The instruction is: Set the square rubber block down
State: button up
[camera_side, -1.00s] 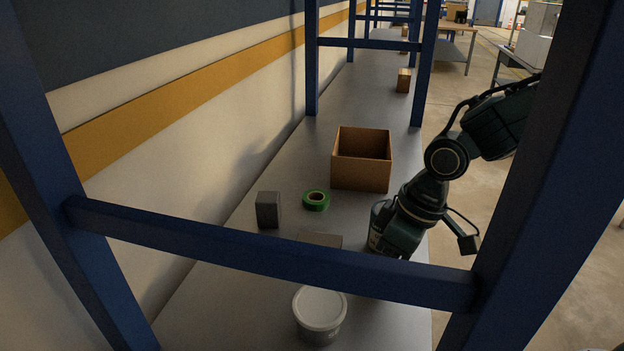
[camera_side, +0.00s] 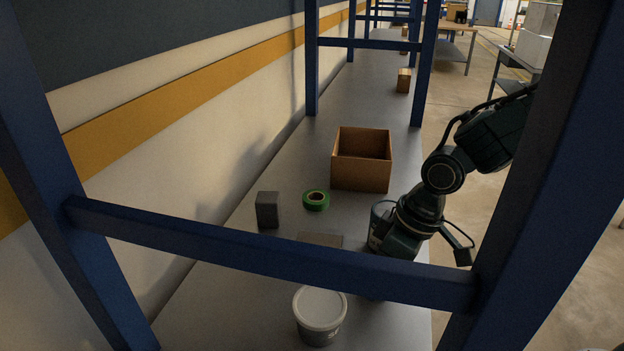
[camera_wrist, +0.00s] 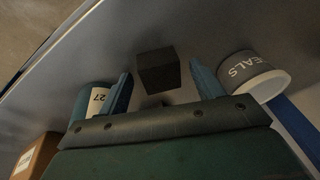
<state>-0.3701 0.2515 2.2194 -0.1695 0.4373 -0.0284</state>
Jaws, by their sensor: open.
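The square rubber block, a dark, nearly black block (camera_wrist: 158,70), shows in the wrist view. It is between and beyond the two blue fingertips of my gripper (camera_wrist: 160,86). The fingers are spread, with clear gaps on both sides of it. It appears to be over or on the grey shelf (camera_wrist: 70,65); I cannot tell for sure whether its base touches. In the side view the blue crossbar hides my fingertips and most of that spot. A separate dark grey block (camera_side: 268,210) stands upright near the wall in the side view.
A tub marked SEALS (camera_wrist: 252,75) is close on the right; it also shows in the side view (camera_side: 320,312). A can marked 27 (camera_wrist: 95,100) is on the left. An open cardboard box (camera_side: 360,175), green tape (camera_side: 316,201) and the blue crossbar (camera_side: 260,253) are nearby.

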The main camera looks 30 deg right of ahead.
jog(key=shift+r, duration=0.15)
jog(key=v, duration=1.2)
dwell(0.6)
jog(key=s+d+r+m+t+h, duration=0.2)
jog(key=s+d+m, duration=0.3)
jog(key=s+d, duration=0.9)
jog(key=shift+s+d+r+m+t+h, duration=0.15)
jog(key=shift+d+r+m+t+h, duration=0.25)
jog(key=shift+r+t, duration=0.5)
